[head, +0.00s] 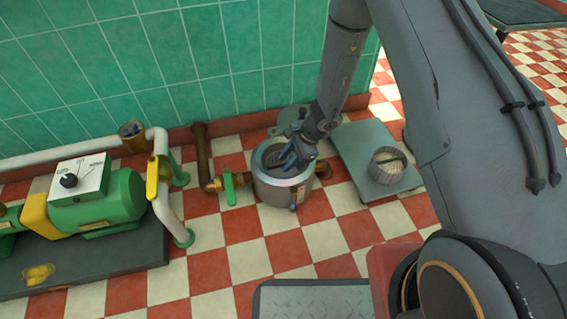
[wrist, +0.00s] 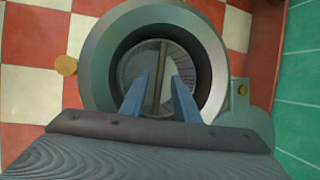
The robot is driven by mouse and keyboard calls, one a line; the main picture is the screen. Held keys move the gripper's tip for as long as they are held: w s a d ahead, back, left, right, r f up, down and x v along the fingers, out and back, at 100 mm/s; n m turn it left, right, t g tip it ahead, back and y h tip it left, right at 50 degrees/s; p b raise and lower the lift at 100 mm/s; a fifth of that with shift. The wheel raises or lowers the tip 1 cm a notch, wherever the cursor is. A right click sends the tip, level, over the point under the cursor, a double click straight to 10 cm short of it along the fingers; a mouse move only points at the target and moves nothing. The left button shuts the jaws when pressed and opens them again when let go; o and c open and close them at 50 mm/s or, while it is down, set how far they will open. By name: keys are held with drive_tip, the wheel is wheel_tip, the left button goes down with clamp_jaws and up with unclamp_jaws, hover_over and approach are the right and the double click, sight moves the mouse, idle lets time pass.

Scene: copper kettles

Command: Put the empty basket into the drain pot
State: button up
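The drain pot (head: 283,190) is a round grey metal pot on the tiled floor by the green wall. My gripper (head: 290,160) is over its mouth, pointing down. In the wrist view the pot's wide rim (wrist: 101,60) surrounds a round, ribbed basket (wrist: 135,64) with a brown bar handle across it. The basket sits inside the pot and looks empty. My two blue fingers (wrist: 161,78) stand apart, one on each side of the bar, with visible gaps. Whether the fingertips reach below the bar is unclear.
Another ribbed basket (head: 381,171) with a bar handle stands on a grey plate (head: 352,146) right of the pot; its contents are unclear. A green valve (head: 229,188) and brown pipe join the pot's left. A green pump (head: 98,214) stands further left.

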drive_tip(key=w+p+v, duration=0.1)
drive_tip(key=p+v, duration=0.2)
drive_tip(key=v, duration=0.6)
drive_tip(key=s+a+r+n+g, duration=0.1)
drive_tip(key=s+a+r+n, duration=0.25)
drive_tip(key=r, duration=0.45)
drive_tip(key=s+a+r+n, duration=0.3)
drive_tip(key=s+a+r, duration=0.15)
drive_tip(key=r, duration=0.25)
drive_tip(key=s+a+r+n+g, duration=0.1)
drive_tip(key=s+a+r+n, duration=0.25)
drive_tip(key=r, duration=0.45)
drive_tip(key=s+d+r+n+h, duration=0.1)
drive_tip(key=s+r+n, duration=0.4)
drive_tip(key=s, duration=0.5)
drive_tip(key=s+d+r+n+t+h, duration=0.1)
drive_tip(key=s+d+r+n, duration=0.3)
drive_tip(key=s, duration=0.7)
wheel_tip(320, 180, up, 5)
drive_tip(key=shift+s+d+f+n+h, duration=0.15)
drive_tip(key=shift+s+d+n+h, duration=0.15)
drive_tip(key=shift+n+h, duration=0.55)
drive_tip(key=shift+y, duration=0.25)
